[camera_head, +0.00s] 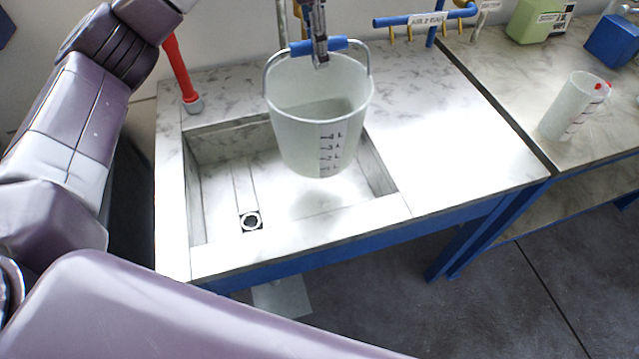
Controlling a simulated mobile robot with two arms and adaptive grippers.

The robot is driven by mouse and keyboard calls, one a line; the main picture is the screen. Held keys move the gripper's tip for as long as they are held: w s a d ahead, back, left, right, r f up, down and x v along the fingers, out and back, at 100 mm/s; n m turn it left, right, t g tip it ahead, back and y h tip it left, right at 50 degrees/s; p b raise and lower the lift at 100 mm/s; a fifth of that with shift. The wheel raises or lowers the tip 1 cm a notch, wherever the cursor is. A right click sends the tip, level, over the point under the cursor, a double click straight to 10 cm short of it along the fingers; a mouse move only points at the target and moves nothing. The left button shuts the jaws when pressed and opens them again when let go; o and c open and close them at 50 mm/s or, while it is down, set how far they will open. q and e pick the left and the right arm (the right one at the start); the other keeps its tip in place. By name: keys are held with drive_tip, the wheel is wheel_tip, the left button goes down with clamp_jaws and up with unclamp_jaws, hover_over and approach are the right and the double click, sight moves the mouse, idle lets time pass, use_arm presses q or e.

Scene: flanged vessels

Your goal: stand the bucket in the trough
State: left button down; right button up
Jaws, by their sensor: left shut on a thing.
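A pale translucent bucket (318,115) with dark volume marks hangs upright by its handle in the head view. My left gripper (320,50) is shut on the blue grip of the bucket's handle. My right gripper does not show.
A red-handled tap (180,70) stands at the trough's back left corner. Blue pipework (425,20) runs along the wall. On the right bench are a white measuring jug (574,106), a green container (535,20) and a blue box (612,40). The bench right of the trough is clear.

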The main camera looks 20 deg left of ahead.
use_arm(q)
wheel_tip(320, 180, up, 3)
drive_tip(key=shift+f+p, duration=0.1)
drive_tip(key=shift+p, duration=0.6)
drive_tip(key=shift+s+f, duration=0.1)
wheel_tip(320, 180, down, 18)
drive_tip(key=p, duration=0.4)
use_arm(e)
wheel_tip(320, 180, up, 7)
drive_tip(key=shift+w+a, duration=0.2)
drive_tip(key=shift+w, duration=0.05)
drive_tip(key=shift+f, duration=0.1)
use_arm(q)
drive_tip(key=c, duration=1.8)
unclamp_jaws()
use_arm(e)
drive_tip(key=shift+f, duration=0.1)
